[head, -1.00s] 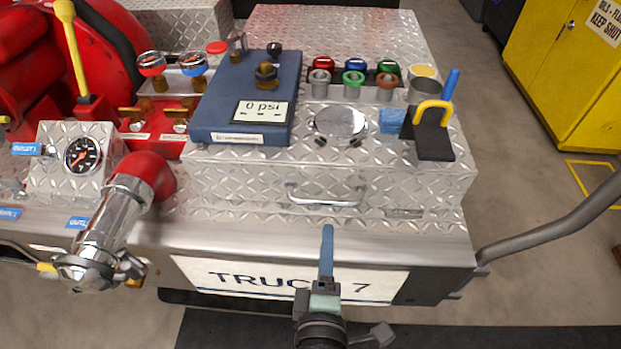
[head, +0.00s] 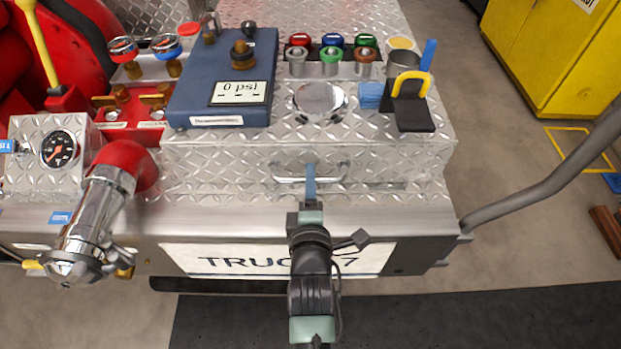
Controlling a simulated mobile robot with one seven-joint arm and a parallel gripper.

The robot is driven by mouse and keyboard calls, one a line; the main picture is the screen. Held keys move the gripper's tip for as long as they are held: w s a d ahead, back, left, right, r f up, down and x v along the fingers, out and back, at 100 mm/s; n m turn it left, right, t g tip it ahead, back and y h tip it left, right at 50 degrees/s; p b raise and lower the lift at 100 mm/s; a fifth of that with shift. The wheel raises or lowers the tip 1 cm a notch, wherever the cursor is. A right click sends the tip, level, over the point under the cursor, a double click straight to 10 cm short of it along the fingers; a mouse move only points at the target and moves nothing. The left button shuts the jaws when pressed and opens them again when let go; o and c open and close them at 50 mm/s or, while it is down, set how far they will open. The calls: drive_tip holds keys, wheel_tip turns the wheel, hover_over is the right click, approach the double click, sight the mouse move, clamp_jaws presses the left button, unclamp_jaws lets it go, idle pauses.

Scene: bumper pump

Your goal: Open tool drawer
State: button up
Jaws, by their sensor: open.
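The tool drawer (head: 240,172) is a diamond-plate front in the metal box on the truck's bumper, and it looks closed. Its silver bar handle (head: 335,174) runs across the middle of the front. My gripper (head: 310,170) points at the drawer from the front, with its blue finger overlapping the handle near its middle. Only one finger edge shows from above, so the second finger is hidden. I cannot tell whether the finger touches the handle.
A blue gauge box (head: 222,85) reading 0 psi sits on the box top, with coloured caps (head: 330,55) and a black holder (head: 412,112) to its right. A chrome outlet pipe (head: 95,215) juts out at left. A grey rail (head: 540,190) curves at right. The floor in front is clear.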

drive_tip(key=shift+w+f, duration=0.15)
drive_tip(key=shift+w, duration=0.5)
clamp_jaws()
idle(1.0)
